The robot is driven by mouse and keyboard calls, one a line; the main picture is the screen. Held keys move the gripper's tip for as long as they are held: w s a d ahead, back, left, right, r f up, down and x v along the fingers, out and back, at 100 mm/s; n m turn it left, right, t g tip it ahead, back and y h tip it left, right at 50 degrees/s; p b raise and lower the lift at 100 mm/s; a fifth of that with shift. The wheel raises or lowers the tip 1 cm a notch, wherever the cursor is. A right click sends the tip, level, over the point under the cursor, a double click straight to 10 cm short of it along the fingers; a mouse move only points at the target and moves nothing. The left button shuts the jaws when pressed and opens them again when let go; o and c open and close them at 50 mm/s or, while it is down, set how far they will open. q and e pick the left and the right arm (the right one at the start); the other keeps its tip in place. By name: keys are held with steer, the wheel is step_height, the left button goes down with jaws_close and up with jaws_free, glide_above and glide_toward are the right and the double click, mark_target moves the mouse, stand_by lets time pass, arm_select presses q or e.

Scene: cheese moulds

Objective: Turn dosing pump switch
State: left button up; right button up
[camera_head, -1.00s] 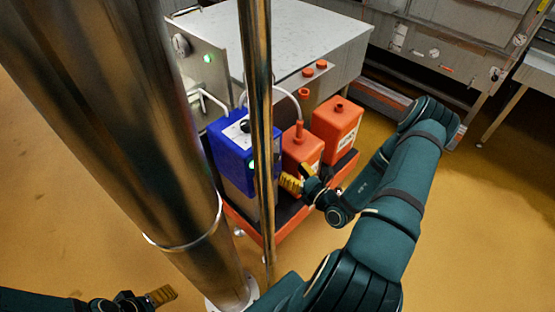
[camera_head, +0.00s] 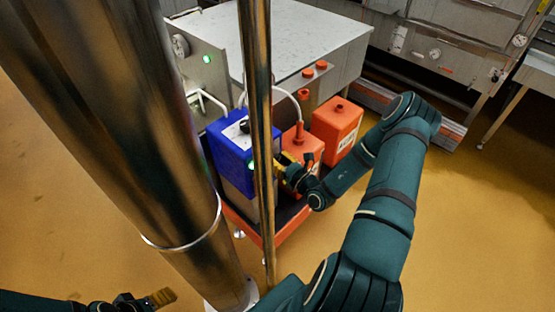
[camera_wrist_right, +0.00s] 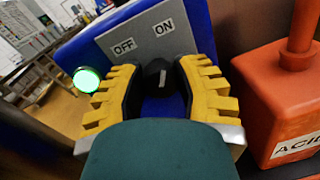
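The dosing pump (camera_head: 228,155) is a blue box with a grey plate (camera_wrist_right: 128,43) marked OFF on the left and ON on the right. Its black switch knob (camera_wrist_right: 157,73) has a pale pointer mark and sits below the labels. A green lamp (camera_wrist_right: 87,79) glows to the left. My right gripper (camera_head: 282,163) is at the pump's right side. In the right wrist view its yellow fingers (camera_wrist_right: 158,95) are apart, one on each side of the knob, with small gaps visible. My left gripper (camera_head: 158,298) is low at the left, far from the pump; its opening is unclear.
An orange canister (camera_head: 300,150) stands close to my right gripper, and another (camera_head: 338,122) stands farther right. They share an orange-edged cart (camera_head: 290,225) with the pump. A thin steel post (camera_head: 262,90) partly hides the pump. A thick steel column (camera_head: 130,120) fills the left.

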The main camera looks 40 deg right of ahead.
jaws_close()
steer(key=shift+r+n+p, duration=0.1)
steer(key=shift+n+p, duration=0.45)
steer(key=shift+n, duration=0.65)
steer(key=n, duration=0.2)
steer(key=shift+n+p, duration=0.3)
steer(key=shift+p, duration=0.1)
steer(key=n, duration=0.3)
steer(key=shift+n+t, duration=0.3)
steer(key=shift+w+n+y+p, duration=0.1)
steer(key=shift+n+y+p, duration=0.2)
steer(key=shift+n, duration=1.6)
